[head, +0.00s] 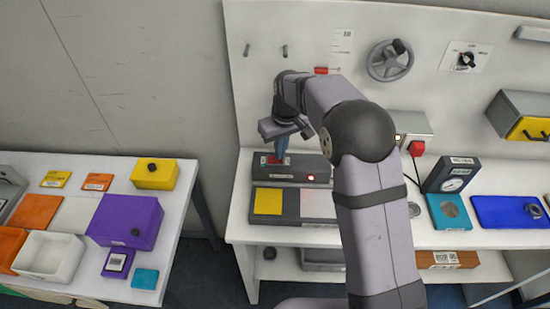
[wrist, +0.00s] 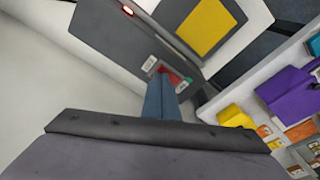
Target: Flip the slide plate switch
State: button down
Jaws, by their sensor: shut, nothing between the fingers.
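The slide plate switch is a dark grey box (head: 300,176) with a red switch part (head: 271,159) at its upper left and a lit red lamp (head: 311,178). It stands at the back of the white bench. My gripper (head: 279,156) points down at the red part with blue fingers shut and empty. In the wrist view the shut fingertips (wrist: 161,82) are over the red part (wrist: 172,72), with a little green (wrist: 188,80) beside it. The fingers hide part of the switch, and I cannot tell whether they touch it.
In front of the box lies a plate with a yellow square (head: 268,201) and a pale square. My arm covers the bench middle. A dial gauge box (head: 451,175) and a blue tray (head: 508,212) are at right. A side table with a purple box (head: 125,221) is at left.

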jog(key=shift+f, duration=0.2)
jog(key=shift+r, duration=0.1)
notch_tip(320, 180, up, 7)
jog(key=p, duration=0.5)
jog(key=shift+p, duration=0.3)
dwell(0.6)
